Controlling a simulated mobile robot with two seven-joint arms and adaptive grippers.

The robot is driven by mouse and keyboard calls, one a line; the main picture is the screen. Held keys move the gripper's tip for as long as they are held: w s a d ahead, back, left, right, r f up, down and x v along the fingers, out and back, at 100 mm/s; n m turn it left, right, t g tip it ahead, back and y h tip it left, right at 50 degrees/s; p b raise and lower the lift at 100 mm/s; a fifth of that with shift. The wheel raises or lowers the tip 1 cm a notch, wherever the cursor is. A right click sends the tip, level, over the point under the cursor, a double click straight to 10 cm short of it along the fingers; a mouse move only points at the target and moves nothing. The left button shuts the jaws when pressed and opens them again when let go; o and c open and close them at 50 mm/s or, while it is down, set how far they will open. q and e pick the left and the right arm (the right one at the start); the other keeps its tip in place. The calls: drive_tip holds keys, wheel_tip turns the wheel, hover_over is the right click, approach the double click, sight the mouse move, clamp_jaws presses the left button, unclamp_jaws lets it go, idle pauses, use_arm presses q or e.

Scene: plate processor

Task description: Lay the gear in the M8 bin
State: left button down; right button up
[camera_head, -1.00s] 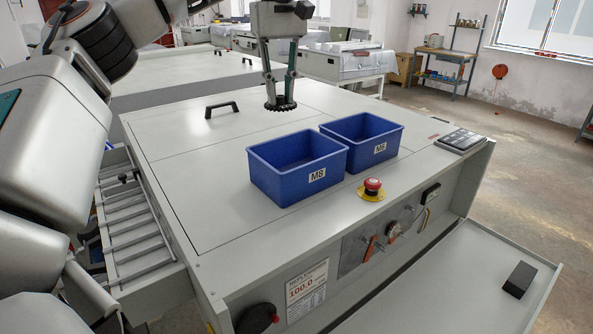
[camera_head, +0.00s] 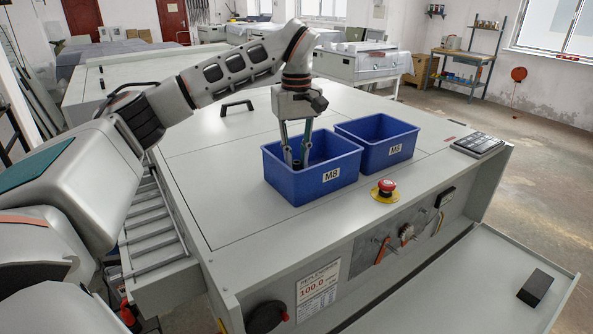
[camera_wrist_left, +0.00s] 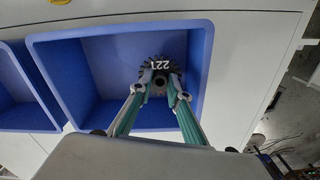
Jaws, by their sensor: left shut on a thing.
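The gear (camera_wrist_left: 158,66) is dark and toothed, with a white "221" mark on it, in the left wrist view. My left gripper (camera_head: 299,163) is shut on it, pointing down inside the left blue bin (camera_head: 320,186), labelled M8. The bin also shows in the left wrist view (camera_wrist_left: 85,75), with the gear near one of its walls. In the head view the bin's front wall partly hides the fingertips and gear, and I cannot tell whether the gear touches the floor. My right gripper is not in view.
A second blue bin (camera_head: 385,160) stands close to the right; its small label also looks like M8. A red emergency button (camera_head: 386,187) sits in front of the bins. A black handle (camera_head: 237,106) rises from the machine top behind. The left part of the machine top (camera_head: 225,185) is clear.

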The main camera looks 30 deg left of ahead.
sight(296, 170)
use_arm(q)
drive_tip(key=shift+f, duration=1.75)
drive_tip(key=c, duration=1.9)
unclamp_jaws()
drive_tip(key=shift+f, duration=0.15)
wheel_tip(296, 170, up, 12)
drive_tip(key=shift+s, duration=0.1)
